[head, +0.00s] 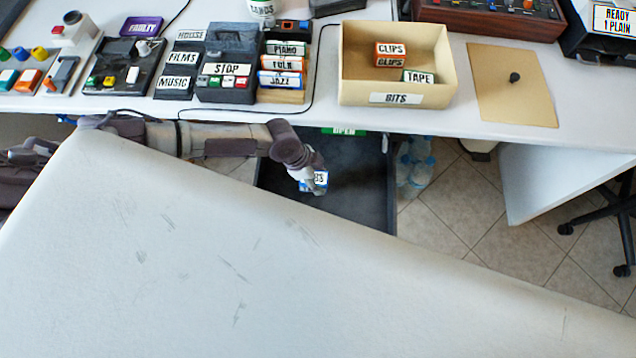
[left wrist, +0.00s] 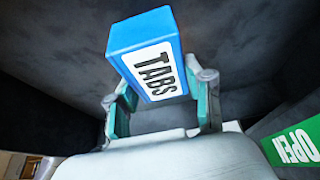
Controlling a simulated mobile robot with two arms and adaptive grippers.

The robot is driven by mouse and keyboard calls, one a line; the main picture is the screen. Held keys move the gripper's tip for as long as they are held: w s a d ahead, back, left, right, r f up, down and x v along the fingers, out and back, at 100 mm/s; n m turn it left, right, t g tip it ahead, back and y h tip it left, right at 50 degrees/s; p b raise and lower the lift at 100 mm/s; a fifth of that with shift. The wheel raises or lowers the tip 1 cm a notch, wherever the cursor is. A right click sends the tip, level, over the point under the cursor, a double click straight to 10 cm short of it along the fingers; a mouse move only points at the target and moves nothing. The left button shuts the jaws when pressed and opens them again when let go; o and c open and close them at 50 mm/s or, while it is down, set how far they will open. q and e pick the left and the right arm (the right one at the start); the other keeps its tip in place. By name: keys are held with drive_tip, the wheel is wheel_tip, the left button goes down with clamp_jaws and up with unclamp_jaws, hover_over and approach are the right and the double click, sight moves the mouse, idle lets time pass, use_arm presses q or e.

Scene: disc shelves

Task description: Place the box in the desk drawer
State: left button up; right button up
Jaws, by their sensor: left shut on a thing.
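The box is blue with a white label reading TABS; it shows clearly in the left wrist view (left wrist: 150,60). In the head view the box (head: 315,184) is small and partly covered by my gripper. My left gripper (head: 310,174) is shut on it, with a finger on either side in the left wrist view (left wrist: 160,108). The dark desk drawer (head: 355,175) is pulled out below the desk front, and a green OPEN label (head: 343,131) shows at its desk end. Gripper and box are over or inside the drawer; I cannot tell how far above its floor. My right gripper is not in view.
The white desk (head: 480,120) holds a cream BITS tray (head: 350,95) with CLIPS and TAPE boxes, a tan board (head: 510,100), and several labelled cases and button panels on the left. Water bottles (head: 415,165) stand right of the drawer. A wheeled chair (head: 605,205) is far right.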

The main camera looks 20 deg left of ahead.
use_arm(q)
drive_tip(key=shift+f, duration=1.75)
drive_tip(key=shift+f+b, duration=0.15)
drive_tip(key=shift+b, duration=0.2)
drive_tip(key=o, duration=1.2)
drive_tip(key=shift+c, duration=0.2)
drive_tip(key=shift+r, duration=0.3)
drive_tip(key=p+v, duration=0.2)
drive_tip(key=v, duration=0.9)
drive_tip(key=shift+s+a+r, duration=0.15)
drive_tip(key=shift+r, duration=0.25)
